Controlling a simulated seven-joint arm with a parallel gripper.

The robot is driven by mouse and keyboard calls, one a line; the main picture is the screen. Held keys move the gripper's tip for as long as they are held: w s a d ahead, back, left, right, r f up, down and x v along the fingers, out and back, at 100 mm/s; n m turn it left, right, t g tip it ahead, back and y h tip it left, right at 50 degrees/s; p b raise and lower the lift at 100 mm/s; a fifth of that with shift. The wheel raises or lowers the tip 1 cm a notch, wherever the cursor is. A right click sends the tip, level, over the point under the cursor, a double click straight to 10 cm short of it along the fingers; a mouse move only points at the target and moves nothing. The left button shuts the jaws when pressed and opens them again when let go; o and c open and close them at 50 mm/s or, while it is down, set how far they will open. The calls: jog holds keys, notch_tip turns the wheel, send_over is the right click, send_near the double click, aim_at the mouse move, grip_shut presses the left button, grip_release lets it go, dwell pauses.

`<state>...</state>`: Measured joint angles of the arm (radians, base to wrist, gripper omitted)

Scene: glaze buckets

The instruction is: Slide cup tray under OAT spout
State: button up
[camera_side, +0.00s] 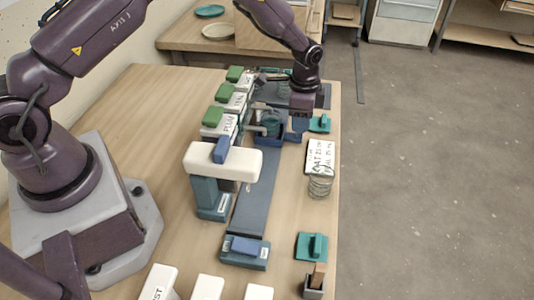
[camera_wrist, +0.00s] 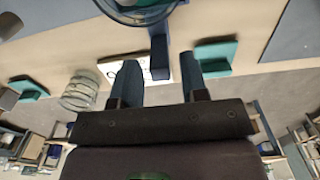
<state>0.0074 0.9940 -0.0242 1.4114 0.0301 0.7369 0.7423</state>
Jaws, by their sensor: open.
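The blue cup tray (camera_side: 268,139) sits on the dark blue rail, beside the PLUM spout block (camera_side: 228,124), with a clear cup on it. My gripper (camera_side: 298,118) is at the tray's right side. In the wrist view, my gripper (camera_wrist: 160,70) is open, its two blue fingers on either side of the tray's blue handle (camera_wrist: 160,52), with gaps visible. The round clear cup (camera_wrist: 140,8) shows at the top edge. Two more spout blocks with green tops stand behind PLUM; I cannot read an OAT label on either.
The rail (camera_side: 258,190) runs from a front end block (camera_side: 245,252) toward the back. A white block with a blue handle (camera_side: 222,162) stands beside it. A written card (camera_side: 320,156), clear stacked cups (camera_side: 320,184) and teal pieces (camera_side: 311,246) lie right of the rail.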

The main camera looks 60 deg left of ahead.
jog(key=shift+r, duration=3.2)
